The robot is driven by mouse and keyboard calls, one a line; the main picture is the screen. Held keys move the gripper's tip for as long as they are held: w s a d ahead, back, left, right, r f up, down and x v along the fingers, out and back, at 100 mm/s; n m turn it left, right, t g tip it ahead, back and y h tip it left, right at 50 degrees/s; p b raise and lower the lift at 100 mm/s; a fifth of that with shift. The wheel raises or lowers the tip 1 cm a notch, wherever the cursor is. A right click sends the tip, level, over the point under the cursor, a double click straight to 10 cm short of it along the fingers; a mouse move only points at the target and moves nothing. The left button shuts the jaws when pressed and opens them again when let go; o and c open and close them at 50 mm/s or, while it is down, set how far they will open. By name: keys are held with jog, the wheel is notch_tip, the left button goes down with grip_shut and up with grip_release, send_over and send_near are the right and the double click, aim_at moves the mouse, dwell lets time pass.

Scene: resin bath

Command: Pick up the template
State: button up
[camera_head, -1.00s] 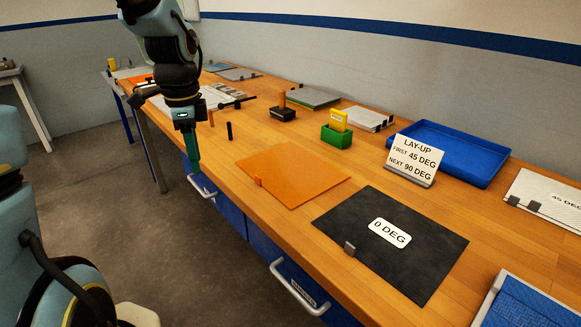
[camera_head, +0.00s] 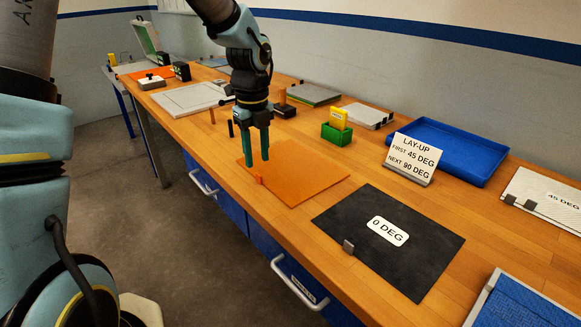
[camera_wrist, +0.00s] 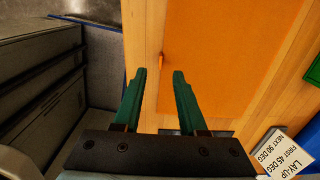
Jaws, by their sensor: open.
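The template appears to be the flat orange sheet (camera_head: 303,178) lying on the wooden bench; it carries no label. A small upright orange tab (camera_head: 258,180) stands at its front edge. My gripper (camera_head: 256,162) points down above the sheet's left part, close to the tab. Its two green fingers are apart with nothing between them. In the wrist view, the sheet (camera_wrist: 230,55) fills the upper middle and the tab (camera_wrist: 162,60) shows just beyond the gap between the fingertips (camera_wrist: 159,74). The exact height of the fingertips above the sheet is hard to tell.
A black sheet marked 0 DEG (camera_head: 420,262) lies right of the orange one. A lay-up sign (camera_head: 408,160), a blue tray (camera_head: 478,155) and a green box (camera_head: 336,135) stand behind. A dark peg (camera_head: 231,129) is close left of my gripper. Drawer handles (camera_head: 300,284) jut out in front.

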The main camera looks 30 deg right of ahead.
aim_at(258, 175)
jog(key=shift+f+p, duration=0.6)
jog(key=shift+f, duration=1.8)
grip_shut()
jog(key=shift+w, duration=0.1)
